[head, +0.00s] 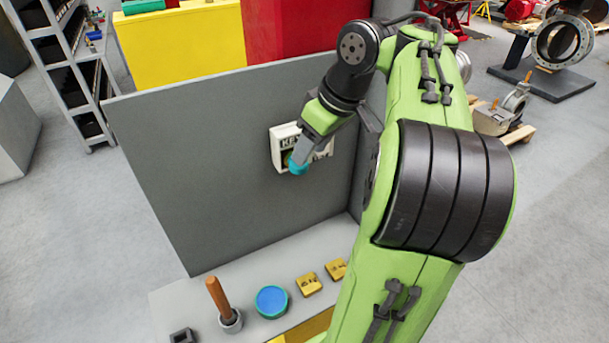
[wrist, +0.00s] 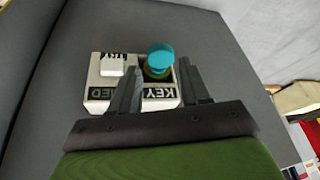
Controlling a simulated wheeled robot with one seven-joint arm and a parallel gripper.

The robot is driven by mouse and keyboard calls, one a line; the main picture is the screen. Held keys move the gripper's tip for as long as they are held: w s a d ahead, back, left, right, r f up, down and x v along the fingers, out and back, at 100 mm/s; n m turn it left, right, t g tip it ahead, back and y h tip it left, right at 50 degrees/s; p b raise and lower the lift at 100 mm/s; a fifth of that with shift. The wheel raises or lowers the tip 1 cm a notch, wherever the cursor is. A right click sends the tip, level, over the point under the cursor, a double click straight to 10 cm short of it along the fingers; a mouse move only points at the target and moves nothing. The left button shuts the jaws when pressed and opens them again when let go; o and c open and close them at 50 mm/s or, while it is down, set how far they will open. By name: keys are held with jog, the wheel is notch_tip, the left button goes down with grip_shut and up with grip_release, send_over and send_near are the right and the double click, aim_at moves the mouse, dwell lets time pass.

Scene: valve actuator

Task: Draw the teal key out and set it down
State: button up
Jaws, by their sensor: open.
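The teal key (head: 298,167) is a round teal knob at a white key box (head: 277,146) on the upright grey panel. In the wrist view the teal key (wrist: 160,57) stands out of the lettered white box (wrist: 97,104), with a yellowish part beneath its head. My gripper (wrist: 161,68) is open, with one finger on each side of the key and gaps showing between. In the head view my gripper (head: 303,150) is at the box, and my arm covers part of it. The key's lower end is hidden.
A ledge (head: 262,252) runs below the panel (head: 200,170). On it stand a wooden-handled tool (head: 219,298) in a grey cup, a blue-topped round piece (head: 271,301), yellow blocks (head: 308,284) and a dark square piece (head: 182,337). Bare ledge shows behind them.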

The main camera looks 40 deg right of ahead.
jog(key=b+x, duration=0.2)
jog(key=x, duration=0.2)
jog(key=shift+w+f, duration=0.15)
jog(key=shift+f, duration=0.15)
jog(key=shift+r, duration=0.1)
jog(key=shift+c, duration=0.3)
jog(key=c, duration=0.7)
jog(key=shift+s+a+p, duration=0.15)
jog(key=shift+s+a, duration=0.1)
jog(key=shift+s, duration=0.5)
jog(key=shift+s+a+p, duration=0.2)
jog(key=shift+s, duration=0.6)
jog(key=shift+s+a+p, duration=0.15)
jog(key=shift+s+a, duration=0.1)
jog(key=shift+s, duration=0.5)
jog(key=shift+c, duration=0.3)
